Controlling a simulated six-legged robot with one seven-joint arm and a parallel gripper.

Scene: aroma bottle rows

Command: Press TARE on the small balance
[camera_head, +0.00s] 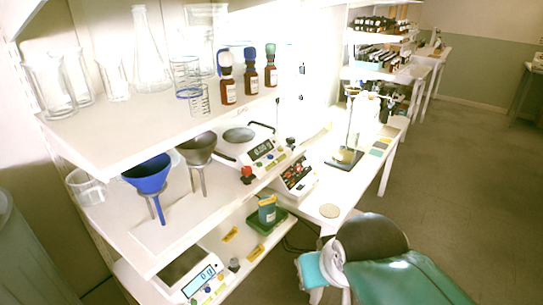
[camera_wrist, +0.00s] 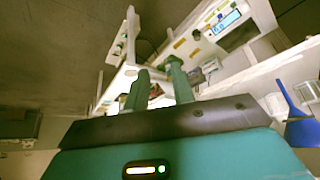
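Two balances show in the head view, and I cannot tell for sure which is the small one. One with a lit blue display (camera_head: 203,279) sits on the lowest shelf, with buttons along its front. It also shows tilted at the top of the wrist view (camera_wrist: 229,24). Another, with a round pan and dark display (camera_head: 258,149), stands on the middle shelf. My gripper (camera_wrist: 158,69) has two green fingers standing apart with nothing between them. It is in front of the shelves, apart from both balances. In the head view my arm hides part of it.
A blue funnel (camera_head: 149,174) and a grey funnel (camera_head: 197,150) stand on the middle shelf. Glass beakers and brown bottles (camera_head: 228,88) line the top shelf. A device with red markings (camera_head: 297,174) is on the bench. The floor (camera_head: 460,170) at right is clear.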

